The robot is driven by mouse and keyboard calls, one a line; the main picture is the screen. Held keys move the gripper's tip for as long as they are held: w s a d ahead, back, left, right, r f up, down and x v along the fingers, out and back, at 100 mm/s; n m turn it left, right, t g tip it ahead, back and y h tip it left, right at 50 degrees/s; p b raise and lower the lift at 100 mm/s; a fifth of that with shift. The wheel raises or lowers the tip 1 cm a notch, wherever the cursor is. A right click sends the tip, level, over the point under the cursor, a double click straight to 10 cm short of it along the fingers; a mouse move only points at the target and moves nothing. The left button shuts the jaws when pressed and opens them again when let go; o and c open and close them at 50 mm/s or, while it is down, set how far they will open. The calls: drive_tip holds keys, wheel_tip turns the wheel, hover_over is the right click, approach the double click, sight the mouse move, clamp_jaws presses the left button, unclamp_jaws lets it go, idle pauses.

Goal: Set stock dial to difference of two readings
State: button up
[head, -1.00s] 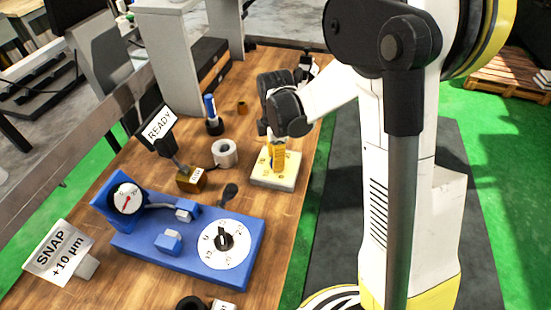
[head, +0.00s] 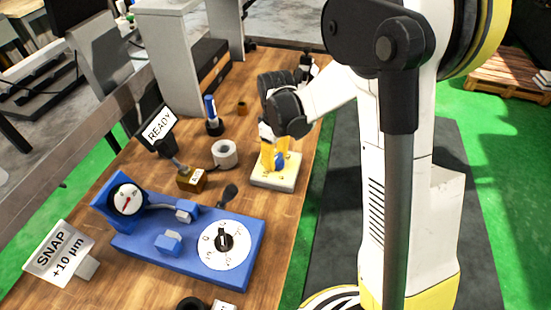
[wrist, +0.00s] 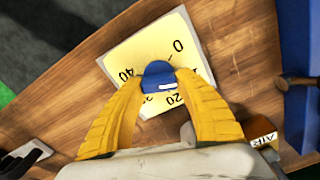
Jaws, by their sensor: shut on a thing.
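The stock dial is a cream square plate (head: 262,181) on the bench with black numbers and a blue knob (head: 280,161) in its middle. In the wrist view the plate (wrist: 150,45) shows 0, 20 and 40, and the blue knob (wrist: 158,73) has a white mark. My gripper (head: 272,163) has its yellow fingers shut on the knob from both sides; it also shows in the wrist view (wrist: 160,82). The blue gauge fixture (head: 145,248) carries a round gauge (head: 127,200) with a red needle and a white dial (head: 224,257) with a black knob.
Signs read "READY" (head: 159,125) and "SNAP +10 µm" (head: 60,254). A grey ring (head: 224,153), a brass block (head: 190,180) marked "AIR" and a blue-topped tool (head: 212,115) stand left of the plate.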

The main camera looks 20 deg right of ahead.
drive_tip(key=m, duration=0.6)
drive_tip(key=shift+d, duration=0.1)
drive_tip(key=m, duration=0.6)
drive_tip(key=shift+d+m, duration=0.15)
drive_tip(key=shift+m, duration=0.25)
drive_tip(key=m, duration=0.6)
drive_tip(key=shift+s+d, duration=0.1)
drive_tip(key=m, duration=0.7)
drive_tip(key=shift+s, duration=0.15)
drive_tip(key=shift+m, duration=0.3)
drive_tip(key=o, duration=1.2)
